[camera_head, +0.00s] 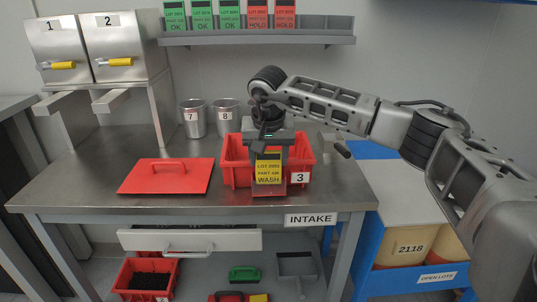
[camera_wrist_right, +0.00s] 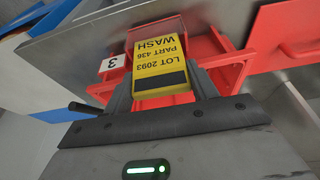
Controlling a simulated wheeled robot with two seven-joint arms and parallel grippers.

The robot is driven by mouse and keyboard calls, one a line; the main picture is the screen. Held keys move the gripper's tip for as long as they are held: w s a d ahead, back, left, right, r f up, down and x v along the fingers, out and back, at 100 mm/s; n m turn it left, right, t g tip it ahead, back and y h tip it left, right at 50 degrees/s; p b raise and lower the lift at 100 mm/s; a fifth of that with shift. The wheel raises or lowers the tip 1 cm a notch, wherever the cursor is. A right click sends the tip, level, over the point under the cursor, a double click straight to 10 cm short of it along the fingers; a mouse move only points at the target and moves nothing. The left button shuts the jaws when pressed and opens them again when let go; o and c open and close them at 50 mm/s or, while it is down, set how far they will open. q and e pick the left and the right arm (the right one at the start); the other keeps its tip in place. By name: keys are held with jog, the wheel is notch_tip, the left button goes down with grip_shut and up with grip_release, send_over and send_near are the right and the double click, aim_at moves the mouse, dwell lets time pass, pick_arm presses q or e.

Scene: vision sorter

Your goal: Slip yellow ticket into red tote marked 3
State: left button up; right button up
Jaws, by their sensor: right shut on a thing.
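The yellow ticket (camera_head: 268,170), printed LOT 2093 WASH, stands upright at the front of the red tote marked 3 (camera_head: 234,173). My right gripper (camera_head: 269,150) is shut on its upper part. In the right wrist view, the ticket (camera_wrist_right: 160,62) sits between the fingers of my right gripper (camera_wrist_right: 162,88), its print upside down. The tote's red wall (camera_wrist_right: 222,70) shows behind it there. A reddish holder (camera_head: 269,190) shows below the ticket on the tote's front. I cannot tell whether the ticket's lower edge is inside it. My left gripper is not in view.
A red lid (camera_head: 165,177) with a handle lies left of the tote on the steel table (camera_head: 90,170). Cups 7 (camera_head: 193,120) and 8 (camera_head: 226,118) stand behind. A shelf (camera_head: 335,38) holds several tickets. A blue cart (camera_head: 370,240) stands right.

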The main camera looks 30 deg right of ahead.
jog(key=shift+f, duration=0.1)
dwell(0.3)
jog(key=o, duration=0.9)
jog(key=shift+f, duration=0.1)
jog(key=shift+r, duration=0.3)
jog(key=shift+r+p, duration=0.65)
jog(key=shift+p, duration=0.1)
jog(key=shift+r+p, duration=1.1)
jog(key=shift+r, duration=0.2)
pick_arm(q)
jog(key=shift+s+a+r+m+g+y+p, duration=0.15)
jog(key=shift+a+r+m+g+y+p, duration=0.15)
jog(key=shift+p, duration=0.5)
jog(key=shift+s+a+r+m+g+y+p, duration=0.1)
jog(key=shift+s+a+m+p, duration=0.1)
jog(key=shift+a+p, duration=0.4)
pick_arm(e)
jog(key=shift+r, duration=1.9)
